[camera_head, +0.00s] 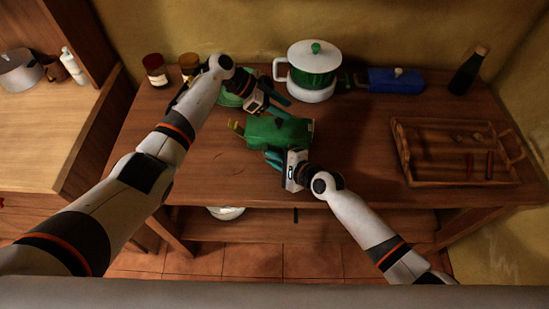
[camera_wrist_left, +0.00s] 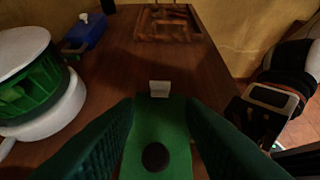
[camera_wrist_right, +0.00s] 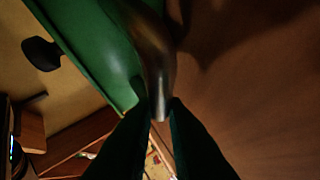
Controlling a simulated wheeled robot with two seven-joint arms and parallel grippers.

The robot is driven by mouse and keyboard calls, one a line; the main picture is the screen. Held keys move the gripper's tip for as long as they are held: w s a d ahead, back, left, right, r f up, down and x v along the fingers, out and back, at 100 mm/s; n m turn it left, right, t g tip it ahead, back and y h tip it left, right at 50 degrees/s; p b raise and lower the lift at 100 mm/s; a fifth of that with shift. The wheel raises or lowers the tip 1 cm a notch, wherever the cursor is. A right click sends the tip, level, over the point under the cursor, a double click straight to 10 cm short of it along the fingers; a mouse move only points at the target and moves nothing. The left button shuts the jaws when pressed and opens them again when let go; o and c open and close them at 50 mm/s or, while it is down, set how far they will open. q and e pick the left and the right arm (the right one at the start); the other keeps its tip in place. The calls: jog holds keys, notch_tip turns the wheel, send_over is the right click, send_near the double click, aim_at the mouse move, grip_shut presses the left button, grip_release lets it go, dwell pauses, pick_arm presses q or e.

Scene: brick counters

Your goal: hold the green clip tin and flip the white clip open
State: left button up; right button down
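The green clip tin (camera_head: 281,131) lies on the brown table in the middle of the head view. In the left wrist view its green top (camera_wrist_left: 157,130) shows a dark round spot, and the white clip (camera_wrist_left: 160,88) stands at its far end. My left gripper (camera_head: 281,107) is open just above and behind the tin, its fingers apart on either side of the tin in its wrist view. My right gripper (camera_wrist_right: 160,112) is at the tin's front side, fingers close together on a shiny curved handle-like part (camera_wrist_right: 155,55) beside the green body.
A white and green pot (camera_head: 314,66) stands behind, with a blue box (camera_head: 396,81) and a dark bottle (camera_head: 469,72) to its right. A wooden tray (camera_head: 408,176) with small items is at the right. Jars (camera_head: 155,70) stand at the back left. The table's front left is clear.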

pick_arm(q)
jog(key=shift+c, duration=1)
jog(key=shift+w+d+r, duration=0.1)
jog(key=shift+d+r, duration=0.15)
jog(key=c, duration=0.3)
jog(key=w+d+r+t+h, duration=0.1)
jog(key=r, duration=0.1)
jog(key=w+d+r+t+h, duration=0.1)
jog(key=d+r, duration=0.1)
jog(key=w+d+r+h, duration=0.1)
jog(key=r, duration=0.1)
jog(key=shift+w+d+t, duration=0.25)
jog(key=shift+d+t, duration=0.05)
jog(key=shift+t, duration=0.1)
grip_shut()
jog(key=w+r+n+t+y, duration=0.5)
jog(key=w+r+n+t, duration=0.7)
jog(key=t, duration=0.2)
jog(key=s+d+f+g+y, duration=0.2)
jog(key=s+f+g+y, duration=0.5)
jog(key=s+f+g, duration=0.85)
jog(key=shift+t, duration=0.35)
jog(key=shift+s+f, duration=0.2)
jog(key=shift+f, duration=3.7)
